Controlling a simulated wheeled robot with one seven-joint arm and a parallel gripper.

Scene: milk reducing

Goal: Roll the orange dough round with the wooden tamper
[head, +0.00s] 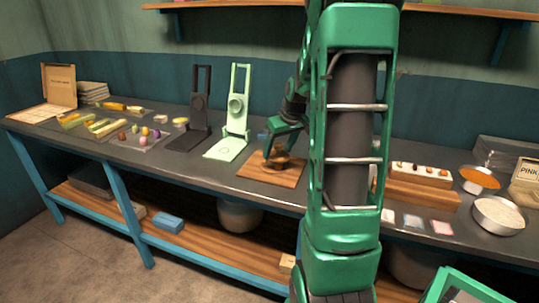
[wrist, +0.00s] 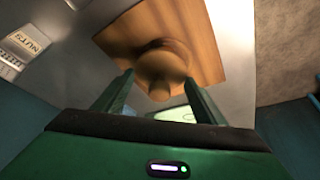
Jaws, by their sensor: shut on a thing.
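The wooden tamper (head: 277,160) is brown and round-headed. It stands over the wooden board (head: 256,170) on the counter. My gripper (head: 283,147) is shut on the tamper from above. In the wrist view, the two green fingers of my gripper (wrist: 159,85) lie on either side of the tamper's knob (wrist: 160,91), and its wider base (wrist: 162,58) is over the board (wrist: 207,30). I cannot make out the orange dough apart from the tamper; it may be hidden beneath it.
A green press stand (head: 238,105) and a black one (head: 201,110) stand left of the board. To the right are a wooden block with several small pieces (head: 420,172), a bowl of orange stuff (head: 480,178) and a pale-filled bowl (head: 498,214). My arm hides the counter's middle right.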

